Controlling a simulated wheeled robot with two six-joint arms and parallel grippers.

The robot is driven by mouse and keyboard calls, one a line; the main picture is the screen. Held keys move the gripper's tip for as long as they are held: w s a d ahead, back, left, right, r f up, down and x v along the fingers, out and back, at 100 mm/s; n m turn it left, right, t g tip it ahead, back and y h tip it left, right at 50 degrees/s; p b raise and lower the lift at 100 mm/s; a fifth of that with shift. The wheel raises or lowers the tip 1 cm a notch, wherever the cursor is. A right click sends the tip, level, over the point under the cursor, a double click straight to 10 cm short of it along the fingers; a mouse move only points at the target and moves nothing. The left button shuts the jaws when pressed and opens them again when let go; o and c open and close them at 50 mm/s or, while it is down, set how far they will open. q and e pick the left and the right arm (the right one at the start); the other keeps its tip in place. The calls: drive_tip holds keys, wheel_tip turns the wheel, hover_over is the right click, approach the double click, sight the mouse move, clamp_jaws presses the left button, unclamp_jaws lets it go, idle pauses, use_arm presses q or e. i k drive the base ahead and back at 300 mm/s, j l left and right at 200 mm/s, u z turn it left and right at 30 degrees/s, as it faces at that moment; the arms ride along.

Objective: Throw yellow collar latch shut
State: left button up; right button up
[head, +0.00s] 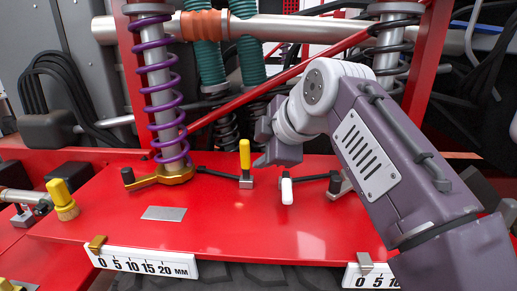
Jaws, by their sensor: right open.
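The yellow collar latch has an upright yellow handle (245,156) on a small metal block on the red plate. A dark link runs left from this block to the gold collar (165,176) around the base of the purple spring's silver shock. My right gripper (261,146) is open and empty just right of the yellow handle, with its fingers pointing left. A narrow gap seems to show between them, though whether they touch is hard to tell. My left gripper is out of view.
A white-handled latch (287,190) stands right of the yellow one, with my right arm above it. A yellow knob (62,199) is at left. A white scale (140,263) edges the red plate (235,225), whose front middle is clear. A red diagonal bar (255,88) crosses behind.

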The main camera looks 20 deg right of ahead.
sight(245, 161)
drive_tip(key=k+l, duration=0.1)
drive_tip(key=k, duration=0.4)
drive_tip(key=k+l, duration=0.1)
drive_tip(key=k, duration=0.4)
